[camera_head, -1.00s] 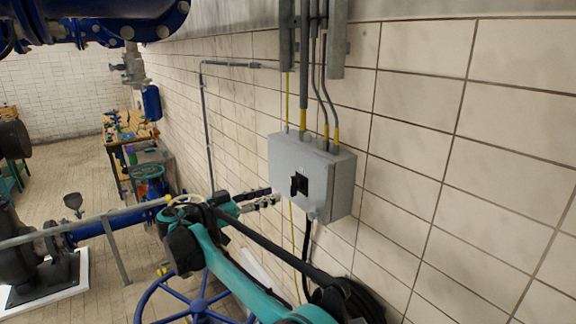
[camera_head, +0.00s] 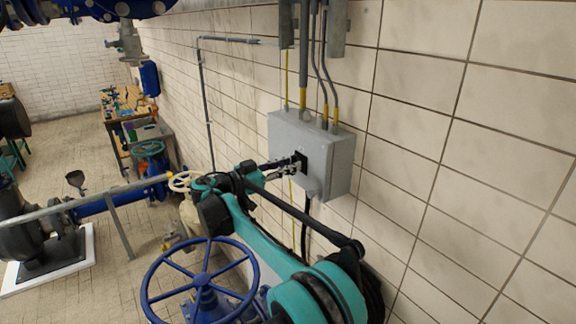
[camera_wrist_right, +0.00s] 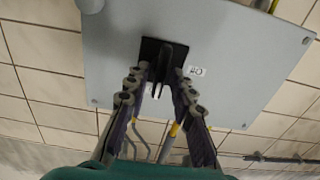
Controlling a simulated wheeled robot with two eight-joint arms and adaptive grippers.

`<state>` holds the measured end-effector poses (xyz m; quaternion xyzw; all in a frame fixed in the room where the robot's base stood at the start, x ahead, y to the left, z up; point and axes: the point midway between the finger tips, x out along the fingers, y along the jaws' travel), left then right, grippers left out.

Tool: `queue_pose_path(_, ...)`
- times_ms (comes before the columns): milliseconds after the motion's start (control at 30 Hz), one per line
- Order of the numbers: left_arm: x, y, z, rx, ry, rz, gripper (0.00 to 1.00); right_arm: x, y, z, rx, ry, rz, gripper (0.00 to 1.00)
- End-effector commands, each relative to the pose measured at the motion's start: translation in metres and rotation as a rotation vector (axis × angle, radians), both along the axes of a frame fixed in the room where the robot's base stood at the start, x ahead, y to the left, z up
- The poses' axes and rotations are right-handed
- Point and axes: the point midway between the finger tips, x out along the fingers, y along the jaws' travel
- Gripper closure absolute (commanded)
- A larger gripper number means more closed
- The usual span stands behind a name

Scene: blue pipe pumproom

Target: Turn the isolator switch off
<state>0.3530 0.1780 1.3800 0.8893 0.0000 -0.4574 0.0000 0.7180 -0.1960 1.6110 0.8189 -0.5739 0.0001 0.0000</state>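The isolator switch is a black handle on a black plate (camera_wrist_right: 165,55), on the front of a grey box (camera_head: 334,172) fixed to the tiled wall. The box also fills much of the right wrist view (camera_wrist_right: 230,45). My right gripper (camera_head: 295,164) reaches the switch from the left. In the right wrist view its two fingers (camera_wrist_right: 160,78) are apart, one on each side of the handle. I cannot tell whether they touch it. In the head view the fingers partly hide the switch. A small white label (camera_wrist_right: 196,71) sits beside the plate. My left gripper is not in view.
Conduits and cables (camera_head: 305,60) rise from the top of the box. A grey rail (camera_head: 90,197) runs at the left. The wall right of the box is clear.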

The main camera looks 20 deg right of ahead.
Motion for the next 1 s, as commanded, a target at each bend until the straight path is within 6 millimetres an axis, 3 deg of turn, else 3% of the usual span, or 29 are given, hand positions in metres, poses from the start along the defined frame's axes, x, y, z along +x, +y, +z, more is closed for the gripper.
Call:
queue_pose_path(67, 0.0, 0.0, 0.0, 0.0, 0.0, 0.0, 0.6, 0.0, 0.0, 0.0, 0.0, 0.0, 0.0, 1.0)
queue_pose_path(567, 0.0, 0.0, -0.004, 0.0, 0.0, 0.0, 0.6, 0.0, 0.0, 0.0, -0.025, 0.068, 0.0, 1.0)
queue_pose_path(1000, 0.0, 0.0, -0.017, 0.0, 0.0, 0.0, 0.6, 0.003, 0.001, -0.001, -0.148, 0.405, 0.001, 1.0)
